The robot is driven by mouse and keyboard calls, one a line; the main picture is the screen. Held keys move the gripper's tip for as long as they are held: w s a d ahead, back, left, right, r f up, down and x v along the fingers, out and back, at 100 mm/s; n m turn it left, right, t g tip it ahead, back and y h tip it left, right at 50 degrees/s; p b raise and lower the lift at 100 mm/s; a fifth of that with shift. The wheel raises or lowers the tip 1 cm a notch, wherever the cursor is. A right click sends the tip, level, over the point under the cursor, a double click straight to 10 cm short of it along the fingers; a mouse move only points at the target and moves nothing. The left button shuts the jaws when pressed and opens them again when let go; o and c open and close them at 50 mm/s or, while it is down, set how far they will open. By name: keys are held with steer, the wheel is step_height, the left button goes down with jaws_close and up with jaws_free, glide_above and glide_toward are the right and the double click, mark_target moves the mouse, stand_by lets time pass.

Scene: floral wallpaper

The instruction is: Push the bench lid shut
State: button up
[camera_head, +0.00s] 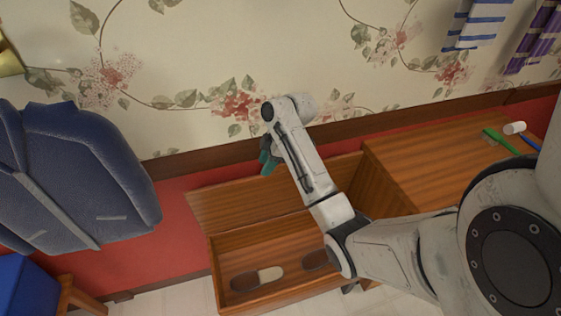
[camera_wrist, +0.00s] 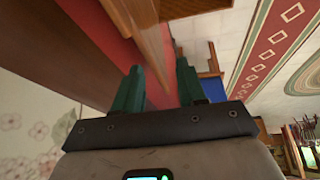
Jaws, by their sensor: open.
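The wooden bench (camera_head: 262,297) stands against the wall with its compartment open. Its lid (camera_head: 232,207) is raised and stands tilted back toward the wall. My gripper (camera_head: 268,162) is at the lid's upper edge, partly hidden behind my arm. In the wrist view, its two teal fingers (camera_wrist: 158,88) are apart. The lid's wooden edge (camera_wrist: 155,38) runs down between and beyond them; I cannot tell whether they touch it. Slippers (camera_head: 258,278) lie in the compartment, and my arm hides part of its right side.
A closed wooden top (camera_head: 430,165) adjoins on the right, with a green brush (camera_head: 497,138) and a white cylinder (camera_head: 515,128) on it. Striped towels (camera_head: 478,22) hang at upper right.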

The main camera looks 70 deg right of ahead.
steer(key=n, duration=0.1)
glide_toward(281, 165)
steer(key=x, duration=1)
steer(key=shift+p, duration=0.35)
steer(key=shift+c, duration=0.3)
jaws_close()
